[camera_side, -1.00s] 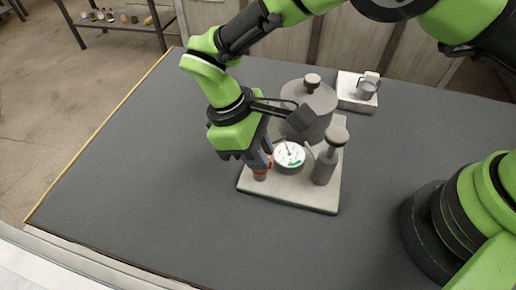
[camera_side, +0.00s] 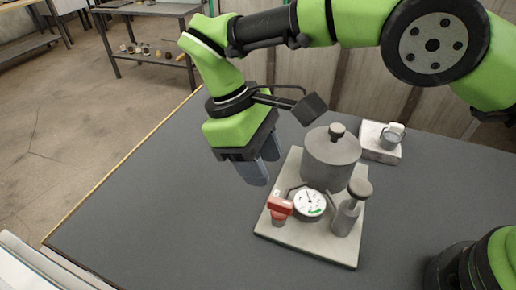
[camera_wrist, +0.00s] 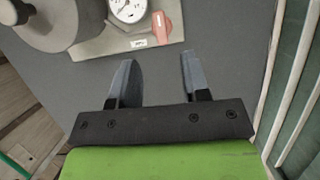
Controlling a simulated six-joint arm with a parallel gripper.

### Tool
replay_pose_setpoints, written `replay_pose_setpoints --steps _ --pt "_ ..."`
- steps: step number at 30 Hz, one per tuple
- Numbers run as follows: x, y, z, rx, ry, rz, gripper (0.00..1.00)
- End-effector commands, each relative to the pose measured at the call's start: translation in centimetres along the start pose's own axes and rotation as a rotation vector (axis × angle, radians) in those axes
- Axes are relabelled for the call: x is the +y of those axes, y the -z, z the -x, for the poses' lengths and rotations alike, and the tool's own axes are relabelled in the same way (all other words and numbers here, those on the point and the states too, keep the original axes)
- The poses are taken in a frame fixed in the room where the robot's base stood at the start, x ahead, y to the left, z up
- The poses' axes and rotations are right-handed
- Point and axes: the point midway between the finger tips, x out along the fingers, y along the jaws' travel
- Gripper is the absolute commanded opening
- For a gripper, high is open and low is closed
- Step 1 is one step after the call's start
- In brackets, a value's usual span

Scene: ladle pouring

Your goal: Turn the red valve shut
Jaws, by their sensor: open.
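The red valve (camera_side: 280,206) stands at the front left corner of a pale base plate (camera_side: 312,246), beside a round white gauge (camera_side: 310,204). In the wrist view the valve's red handle (camera_wrist: 161,28) shows at the top, beyond my fingertips, and the gauge (camera_wrist: 128,9) is left of it. The gauge has a green band on its dial; its needle is too small to read surely. My gripper (camera_side: 261,172) is open and empty, above the table, left of and apart from the valve. Its two fingers (camera_wrist: 158,60) point toward the plate in the wrist view.
A grey lidded pot (camera_side: 331,160) and a grey cylinder with a brown knob (camera_side: 347,216) stand on the plate. A small cup (camera_side: 388,139) sits on a white block (camera_side: 378,153) behind. The dark table (camera_side: 165,205) is clear to the left.

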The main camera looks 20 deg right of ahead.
Motion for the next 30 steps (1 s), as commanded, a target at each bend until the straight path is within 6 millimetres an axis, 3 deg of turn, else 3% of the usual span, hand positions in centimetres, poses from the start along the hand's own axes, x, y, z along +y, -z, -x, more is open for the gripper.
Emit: replay_pose_setpoints --steps 7,25,30 --pt "0.0 0.0 1.5 0.001 0.001 -0.002 0.43" --pt "0.1 -0.1 1.8 0.002 0.004 -0.005 0.43" --pt "1.8 -1.6 4.3 0.059 0.020 -0.052 0.43"
